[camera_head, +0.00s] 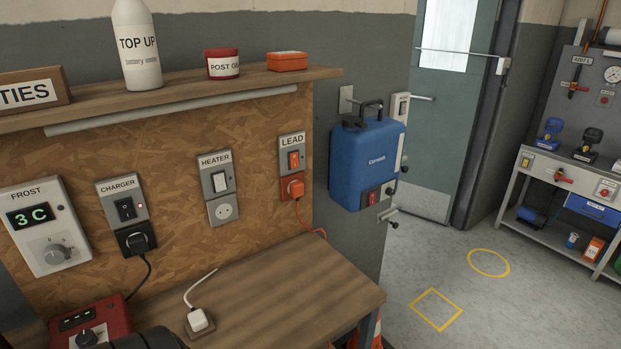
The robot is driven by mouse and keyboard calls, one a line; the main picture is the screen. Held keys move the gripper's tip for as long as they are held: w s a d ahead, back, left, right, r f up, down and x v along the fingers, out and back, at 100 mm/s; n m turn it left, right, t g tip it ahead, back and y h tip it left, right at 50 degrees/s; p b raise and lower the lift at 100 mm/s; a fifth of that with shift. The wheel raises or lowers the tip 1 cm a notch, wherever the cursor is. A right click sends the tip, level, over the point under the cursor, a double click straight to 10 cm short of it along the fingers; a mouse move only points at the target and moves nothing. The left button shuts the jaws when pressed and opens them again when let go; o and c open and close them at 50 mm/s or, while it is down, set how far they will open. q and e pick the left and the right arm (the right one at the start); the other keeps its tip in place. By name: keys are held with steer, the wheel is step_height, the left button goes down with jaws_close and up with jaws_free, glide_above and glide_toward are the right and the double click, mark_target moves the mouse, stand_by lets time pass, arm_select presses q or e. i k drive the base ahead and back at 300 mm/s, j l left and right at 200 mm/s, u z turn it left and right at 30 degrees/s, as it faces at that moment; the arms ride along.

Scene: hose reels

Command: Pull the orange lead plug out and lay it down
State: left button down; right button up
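The orange lead plug (295,188) sits in the orange socket below the LEAD switch (293,158) on the chipboard wall panel. Its orange cable (306,222) hangs down and runs to the right, past the far edge of the wooden bench (300,285). The front and right of the bench top are bare. Neither of my grippers is in view. A dark rounded shape at the bottom left edge is cut off, and I cannot tell what it is.
A white plug (199,321) with a short cable lies on the bench. A red charger box (92,323) stands at the left. A black plug (137,241) is in the charger socket. The HEATER socket (223,210) is empty. A blue container (365,160) hangs right of the panel.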

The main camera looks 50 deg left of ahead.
mark_target(297, 189)
steer(key=i+u, duration=0.1)
steer(key=u, duration=1.95)
steer(key=l+u, duration=0.35)
steer(key=l, duration=0.4)
steer(key=k+l+u, duration=0.1)
steer(key=l+u, duration=0.25)
steer(key=l, duration=0.4)
steer(key=k+l, duration=0.1)
steer(key=l, duration=0.85)
steer(key=k+l, duration=0.15)
steer(key=l, duration=0.3)
steer(key=l+u, duration=0.1)
steer(key=l, duration=0.35)
steer(key=k+l, duration=0.15)
steer(key=l, duration=0.35)
